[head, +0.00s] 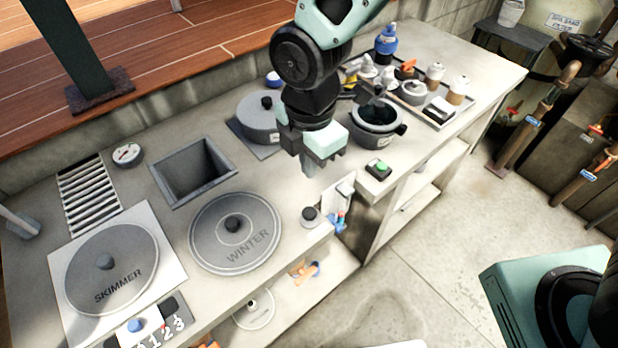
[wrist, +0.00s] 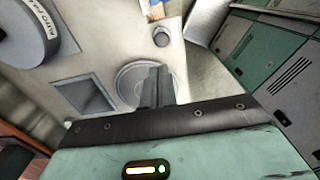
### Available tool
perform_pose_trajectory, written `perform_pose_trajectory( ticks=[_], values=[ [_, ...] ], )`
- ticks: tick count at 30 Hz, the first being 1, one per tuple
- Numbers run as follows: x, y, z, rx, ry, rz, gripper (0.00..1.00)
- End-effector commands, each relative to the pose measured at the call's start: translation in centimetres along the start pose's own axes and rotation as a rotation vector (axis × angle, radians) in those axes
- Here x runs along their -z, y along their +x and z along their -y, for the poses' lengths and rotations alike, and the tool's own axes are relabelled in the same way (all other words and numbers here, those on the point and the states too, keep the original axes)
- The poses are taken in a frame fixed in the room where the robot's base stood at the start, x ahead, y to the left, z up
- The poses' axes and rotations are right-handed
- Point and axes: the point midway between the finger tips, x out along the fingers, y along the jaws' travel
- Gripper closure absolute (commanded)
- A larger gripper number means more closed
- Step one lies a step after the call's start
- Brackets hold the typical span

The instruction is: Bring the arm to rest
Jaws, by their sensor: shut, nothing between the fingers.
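My gripper (head: 309,168) hangs over the counter in the middle of the head view, fingers pointing down. Its fingers are shut with nothing between them. It is above the bench to the right of the WINTER lid, apart from the things below as far as I can tell. In the wrist view my gripper (wrist: 157,88) shows as closed dark fingers, in front of a round lid (wrist: 128,82) that they partly cover.
The counter (head: 160,185) holds the SKIMMER lid (head: 110,268), the WINTER lid (head: 235,232), a square opening (head: 193,170), a grey lidded pot (head: 258,118), an open pot (head: 376,122), a green-button box (head: 379,169) and a tray of small items (head: 440,110). Open floor (head: 430,250) lies right.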

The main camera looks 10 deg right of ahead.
Motion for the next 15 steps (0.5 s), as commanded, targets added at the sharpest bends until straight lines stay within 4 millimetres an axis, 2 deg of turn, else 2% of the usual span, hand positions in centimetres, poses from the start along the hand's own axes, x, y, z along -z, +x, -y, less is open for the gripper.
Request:
perform_pose_trajectory(
  ticks=[4,15],
  values=[
    [0.0,-0.64,-0.01,-0.001,0.0,0.0,1.0],
    [0.0,-0.67,-0.01,0.0,0.0,0.0,1.0]
  ],
)
